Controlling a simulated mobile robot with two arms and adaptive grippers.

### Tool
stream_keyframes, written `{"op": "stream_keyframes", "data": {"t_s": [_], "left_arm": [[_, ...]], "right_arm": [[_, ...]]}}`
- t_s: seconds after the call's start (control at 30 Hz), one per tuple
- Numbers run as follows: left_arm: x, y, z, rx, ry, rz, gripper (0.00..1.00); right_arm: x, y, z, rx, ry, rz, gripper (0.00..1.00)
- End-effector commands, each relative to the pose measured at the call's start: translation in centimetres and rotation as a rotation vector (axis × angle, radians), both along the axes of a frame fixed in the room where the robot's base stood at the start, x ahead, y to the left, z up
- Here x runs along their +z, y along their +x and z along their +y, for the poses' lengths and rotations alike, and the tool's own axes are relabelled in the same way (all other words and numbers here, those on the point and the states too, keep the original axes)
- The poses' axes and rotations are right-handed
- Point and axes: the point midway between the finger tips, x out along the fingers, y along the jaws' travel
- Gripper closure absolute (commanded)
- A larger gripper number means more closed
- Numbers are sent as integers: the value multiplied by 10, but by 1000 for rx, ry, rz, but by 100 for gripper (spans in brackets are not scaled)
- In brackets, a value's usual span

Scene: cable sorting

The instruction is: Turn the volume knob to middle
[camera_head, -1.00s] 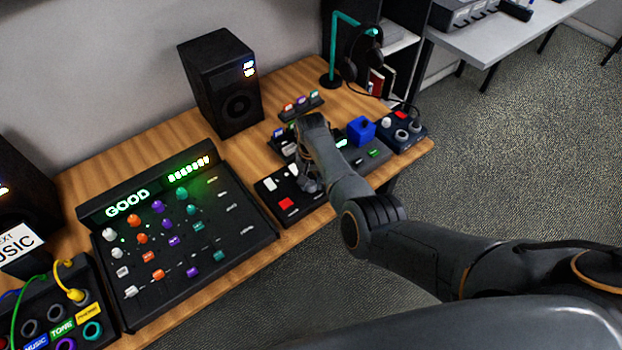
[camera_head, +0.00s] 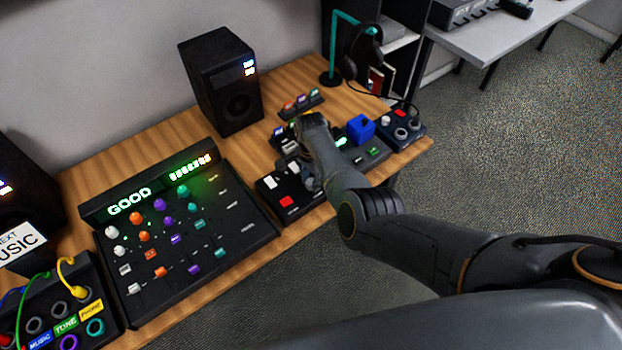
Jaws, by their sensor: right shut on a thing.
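My right gripper (camera_head: 309,182) points down at the right part of a small black control box (camera_head: 311,201) near the table's front edge. It is shut, seemingly on the volume knob, which the hand and fingers hide. I cannot read the knob's angle. The box also has a white switch (camera_head: 271,182) and a red button (camera_head: 287,201), both clear of the fingers. My left gripper is not in view.
A mixing console (camera_head: 255,235) with lit green displays stands left of the box. Behind are a black speaker (camera_head: 222,85) and a small rack of coloured switches (camera_head: 301,104). A blue cube (camera_head: 361,129) and a dark knob box (camera_head: 402,127) lie to the right.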

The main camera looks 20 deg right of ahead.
Motion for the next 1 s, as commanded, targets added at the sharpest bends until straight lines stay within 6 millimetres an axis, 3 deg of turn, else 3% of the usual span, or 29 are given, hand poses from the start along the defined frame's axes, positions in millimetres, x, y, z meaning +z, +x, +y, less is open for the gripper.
{"op": "stream_keyframes", "data": {"t_s": [0.3, 0.8, 0.83, 0.93, 1.0], "left_arm": [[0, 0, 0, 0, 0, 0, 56], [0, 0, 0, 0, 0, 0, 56], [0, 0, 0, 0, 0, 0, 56], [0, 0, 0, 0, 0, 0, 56], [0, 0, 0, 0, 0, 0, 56]], "right_arm": [[0, 0, 0, -106, 0, -1, 100], [0, 0, 0, -121, 0, -1, 100], [0, 0, 0, -121, 0, -1, 66], [0, 0, 0, -121, 0, -1, 47], [0, 0, 0, -121, 0, -1, 47]]}}
